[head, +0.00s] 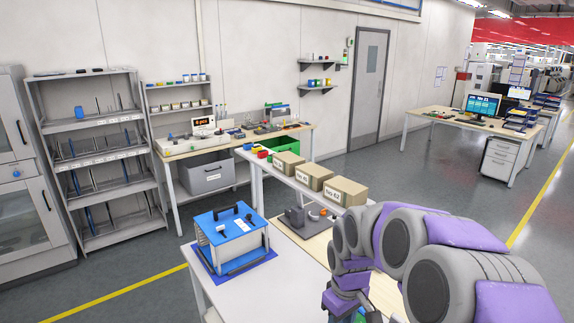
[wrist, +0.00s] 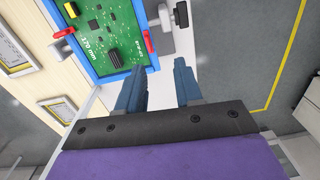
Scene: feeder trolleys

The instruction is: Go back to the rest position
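In the wrist view my gripper (wrist: 159,66) shows two dark blue fingers standing apart, with nothing visible between them. A green circuit board (wrist: 108,35) in a blue frame (wrist: 113,74) with red clips lies ahead of the fingers, apart from them as far as I can see. In the head view my grey and purple arm reaches in from the right and bends down over the near table. The gripper end is mostly cut off at the bottom edge of that view.
A blue-topped rack (head: 230,240) stands on the white near table (head: 262,293). Cardboard boxes (head: 344,191) line the table behind it. Shelves (head: 97,150) and a workbench (head: 240,142) stand along the wall. Open grey floor (head: 385,170) lies toward the door and the desk (head: 470,125).

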